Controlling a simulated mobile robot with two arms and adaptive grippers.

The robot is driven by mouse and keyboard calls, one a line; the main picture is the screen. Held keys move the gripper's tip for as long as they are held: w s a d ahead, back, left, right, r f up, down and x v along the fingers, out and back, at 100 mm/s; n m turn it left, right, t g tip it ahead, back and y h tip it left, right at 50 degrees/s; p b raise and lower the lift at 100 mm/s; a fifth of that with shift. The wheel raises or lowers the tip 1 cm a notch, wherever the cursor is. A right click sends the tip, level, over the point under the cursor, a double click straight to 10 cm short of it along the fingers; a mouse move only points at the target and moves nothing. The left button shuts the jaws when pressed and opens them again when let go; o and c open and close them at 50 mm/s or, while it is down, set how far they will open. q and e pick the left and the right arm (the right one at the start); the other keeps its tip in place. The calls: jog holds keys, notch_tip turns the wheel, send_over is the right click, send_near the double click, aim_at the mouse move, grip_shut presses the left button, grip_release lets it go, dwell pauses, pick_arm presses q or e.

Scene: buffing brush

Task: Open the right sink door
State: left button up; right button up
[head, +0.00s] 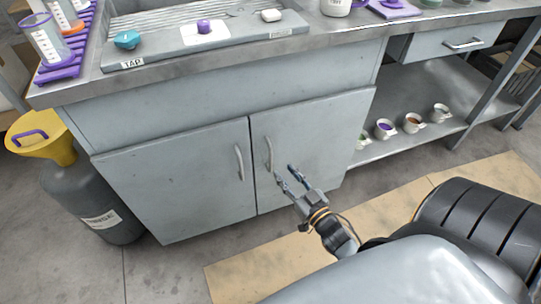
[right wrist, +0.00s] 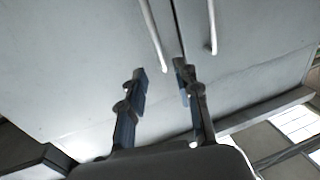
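The right sink door (head: 318,140) is a grey panel under the sink counter and stands shut. Its curved metal handle (head: 268,155) is near its left edge, beside the seam with the left door (head: 170,185). My right gripper (head: 285,175) is in front of the right door, just below and right of that handle. Its two fingers are apart and empty. In the right wrist view, my right gripper (right wrist: 161,76) is open, and the end of one handle (right wrist: 152,35) shows between and beyond the fingertips. A second handle (right wrist: 211,25) is off to the right. My left gripper is out of view.
The left door's handle (head: 239,162) is close by. A grey canister with a yellow funnel (head: 45,135) stands left of the cabinet. A shelf (head: 425,90) with several small cups is to the right. The floor (head: 160,275) in front of the left door is clear.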

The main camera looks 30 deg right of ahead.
aim_at(271, 156)
jog(key=w+b, duration=0.1)
jog(key=w, duration=0.7)
jog(key=shift+d+f, duration=0.1)
jog(key=shift+d, duration=0.05)
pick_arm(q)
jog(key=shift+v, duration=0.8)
pick_arm(e)
jog(key=shift+w, duration=0.6)
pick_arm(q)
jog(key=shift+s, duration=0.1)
pick_arm(e)
grip_shut()
